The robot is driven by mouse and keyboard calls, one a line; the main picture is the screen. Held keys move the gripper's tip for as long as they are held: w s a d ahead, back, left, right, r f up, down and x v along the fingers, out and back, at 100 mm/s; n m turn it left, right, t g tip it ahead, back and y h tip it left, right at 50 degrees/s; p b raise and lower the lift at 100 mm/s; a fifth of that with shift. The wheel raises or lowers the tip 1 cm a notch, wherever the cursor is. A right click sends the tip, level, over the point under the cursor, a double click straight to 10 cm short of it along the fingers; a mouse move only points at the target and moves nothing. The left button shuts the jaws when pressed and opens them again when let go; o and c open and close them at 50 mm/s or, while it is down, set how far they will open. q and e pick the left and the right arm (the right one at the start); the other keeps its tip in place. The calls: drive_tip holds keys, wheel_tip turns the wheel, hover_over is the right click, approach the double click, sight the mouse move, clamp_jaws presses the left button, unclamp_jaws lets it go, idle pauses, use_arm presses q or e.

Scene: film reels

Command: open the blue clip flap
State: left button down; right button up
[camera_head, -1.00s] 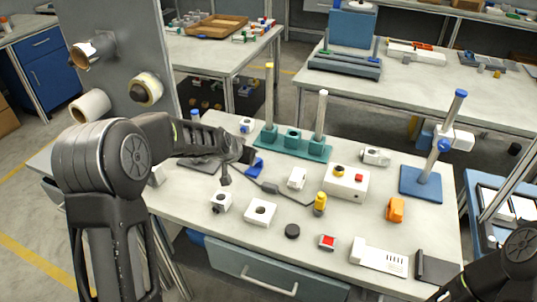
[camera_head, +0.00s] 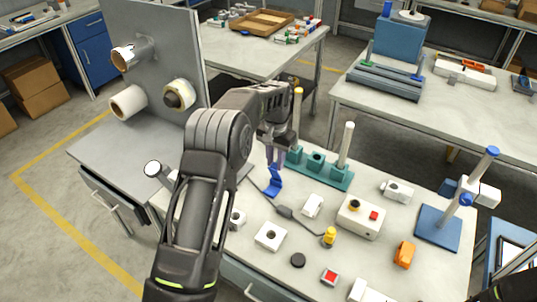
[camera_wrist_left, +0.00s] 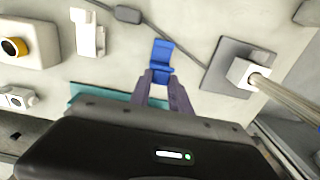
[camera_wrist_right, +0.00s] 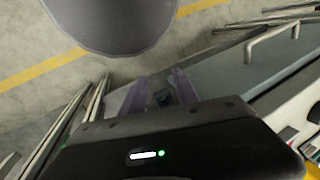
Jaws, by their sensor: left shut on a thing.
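The blue clip (camera_head: 273,184) stands on the table in front of the teal base, its upper part rising to my left fingers. My left gripper (camera_head: 276,155) points down at it and is shut on its flap. In the left wrist view the blue clip (camera_wrist_left: 160,54) shows between and beyond the fingertips (camera_wrist_left: 161,76). The fingers hide part of the flap. My right gripper (camera_wrist_right: 160,88) is away from the clip, with its fingers apart and nothing between them.
A teal base (camera_head: 330,175) with posts stands just behind the clip. A dark cable with an inline block (camera_head: 285,211) runs beside it. A white block (camera_head: 312,205), a button box (camera_head: 361,216) and a white square part (camera_head: 270,236) lie nearby. A panel with rolls (camera_head: 160,70) stands left.

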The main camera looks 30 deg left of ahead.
use_arm(q)
drive_tip(key=shift+w, duration=0.1)
idle(0.3)
drive_tip(key=c, duration=1.2)
unclamp_jaws()
drive_tip(key=shift+r, duration=0.45)
wheel_tip(320, 180, up, 6)
drive_tip(key=shift+r+b, duration=0.1)
drive_tip(key=shift+b, duration=0.9)
drive_tip(key=shift+r, duration=0.35)
